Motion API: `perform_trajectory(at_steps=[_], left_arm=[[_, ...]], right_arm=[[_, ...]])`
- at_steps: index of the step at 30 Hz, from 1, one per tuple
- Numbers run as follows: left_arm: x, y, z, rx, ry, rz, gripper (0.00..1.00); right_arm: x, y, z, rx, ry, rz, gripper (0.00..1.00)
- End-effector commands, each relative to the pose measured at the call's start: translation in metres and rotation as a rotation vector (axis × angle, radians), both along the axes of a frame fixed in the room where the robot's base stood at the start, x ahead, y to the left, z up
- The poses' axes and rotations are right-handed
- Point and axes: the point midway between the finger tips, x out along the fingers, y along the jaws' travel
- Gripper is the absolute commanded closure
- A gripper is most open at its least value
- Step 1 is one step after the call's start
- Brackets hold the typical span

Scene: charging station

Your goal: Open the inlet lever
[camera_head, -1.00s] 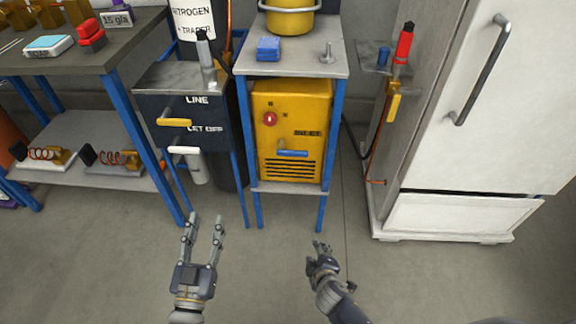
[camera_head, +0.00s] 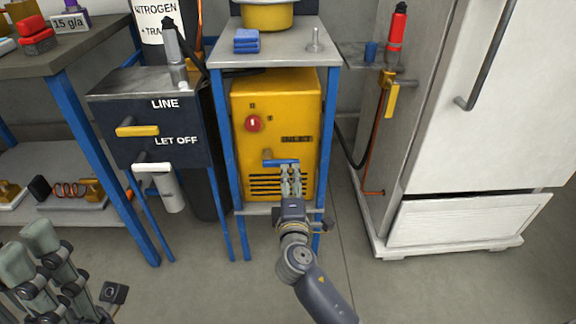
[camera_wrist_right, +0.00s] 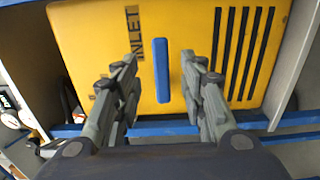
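The inlet lever (camera_head: 279,162) is a blue bar on the front of the yellow machine (camera_head: 300,110), below its dark INLET label. In the head view it lies level. In the right wrist view the blue lever (camera_wrist_right: 161,70) stands between my two fingertips, with a gap on each side. My right gripper (camera_head: 290,170) is open in front of the lever, its fingers hiding part of it in the head view. It also shows in the right wrist view (camera_wrist_right: 159,62). My left gripper (camera_head: 27,242) is open and empty at the lower left, away from the machine.
The machine sits in a blue-legged stand (camera_head: 222,150). A dark panel (camera_head: 185,125) to its left carries a yellow handle (camera_head: 137,131) and a white handle (camera_head: 152,168). A white fridge (camera_head: 470,130) stands on the right. The floor before the stand is clear.

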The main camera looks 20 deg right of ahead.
Motion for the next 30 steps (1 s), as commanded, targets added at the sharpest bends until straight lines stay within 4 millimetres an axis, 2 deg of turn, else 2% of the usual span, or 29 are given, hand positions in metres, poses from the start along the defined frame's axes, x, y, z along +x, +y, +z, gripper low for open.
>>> perform_trajectory(at_steps=[1, 6, 12, 24, 25, 29, 30], left_arm=[[0.000, 0.000, -0.004, 0.000, 0.001, 0.000, 0.62], [0.001, 0.000, -0.011, 0.001, 0.002, 0.000, 0.62], [0.001, 0.000, -0.017, 0.001, 0.003, 0.000, 0.62], [0.001, 0.000, -0.018, 0.001, 0.004, 0.000, 0.62], [0.001, 0.000, -0.018, 0.001, 0.004, 0.000, 0.62], [0.001, 0.000, -0.018, 0.001, 0.004, 0.000, 0.62], [0.001, 0.000, -0.018, 0.001, 0.004, 0.000, 0.62]], right_arm=[[0.011, -0.003, -0.001, -0.003, -0.002, 0.000, 0.62], [0.040, -0.011, -0.001, -0.002, -0.002, 0.001, 0.62], [0.063, -0.018, -0.002, -0.001, 0.001, 0.001, 0.62], [0.070, -0.020, -0.001, 0.002, 0.002, 0.001, 0.62], [0.070, -0.020, -0.001, 0.002, 0.002, 0.001, 0.66], [0.070, -0.020, -0.001, 0.002, 0.002, 0.001, 0.96], [0.070, -0.020, -0.001, 0.002, 0.002, 0.001, 1.00]])
